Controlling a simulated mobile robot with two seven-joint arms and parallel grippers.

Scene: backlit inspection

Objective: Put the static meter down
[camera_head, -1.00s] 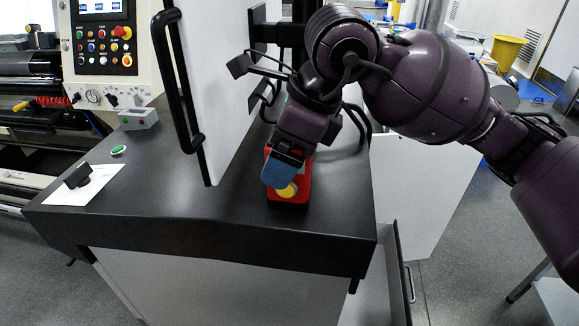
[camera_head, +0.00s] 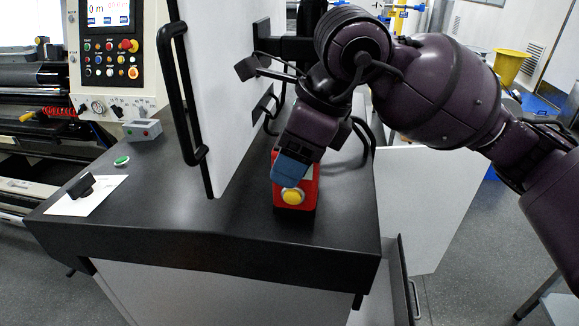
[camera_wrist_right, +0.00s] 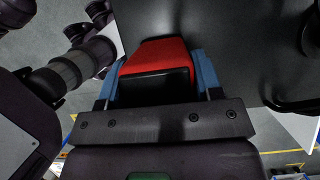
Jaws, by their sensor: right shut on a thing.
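The static meter, which I take to be the red box with a round yellow knob (camera_head: 293,196), is at the black counter top (camera_head: 235,215), near its front right part. It looks upright with its base at the surface; a small gap cannot be ruled out. My right gripper (camera_head: 291,170) reaches down over it, a blue finger against its upper front. In the right wrist view the red and black body (camera_wrist_right: 158,60) sits between the two blue fingers (camera_wrist_right: 156,82), which are shut on it. The gripper hides the box's top in the head view. My left gripper is not in view.
A white door panel with a black handle (camera_head: 183,95) stands left of my right arm. A grey box with buttons (camera_head: 142,130), a green button (camera_head: 121,161) and a black stamp-like block (camera_head: 80,187) on white paper lie on the left. The counter's front middle is clear.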

